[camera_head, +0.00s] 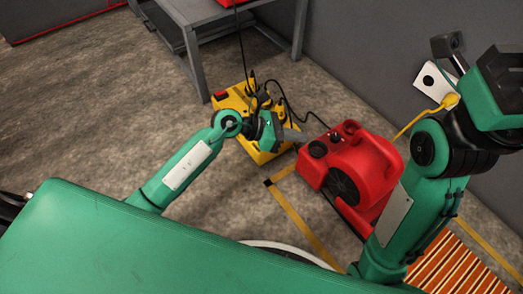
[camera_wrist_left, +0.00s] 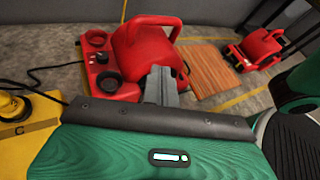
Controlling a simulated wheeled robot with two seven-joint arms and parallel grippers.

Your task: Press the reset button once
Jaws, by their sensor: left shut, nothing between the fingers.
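A yellow box (camera_head: 229,101) with black plugs and cables stands on the floor; a small red part (camera_head: 220,95) shows at its far left corner. I cannot tell whether this is the reset button. My left gripper (camera_head: 292,135) is shut and empty, over the box's right side and pointing towards a red blower (camera_head: 365,165). In the left wrist view the shut fingers (camera_wrist_left: 162,86) show in front of the blower (camera_wrist_left: 145,50), and the box's yellow edge (camera_wrist_left: 30,135) is at left, marked "C". My right arm is raised at right; its fingers are not clear.
A grey metal table (camera_head: 200,35) stands behind the yellow box. A white wall plate (camera_head: 432,84) with a yellow cable is at right. A striped orange rug (camera_head: 450,265) lies at lower right. A second red machine (camera_wrist_left: 258,48) stands farther off. Floor at left is clear.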

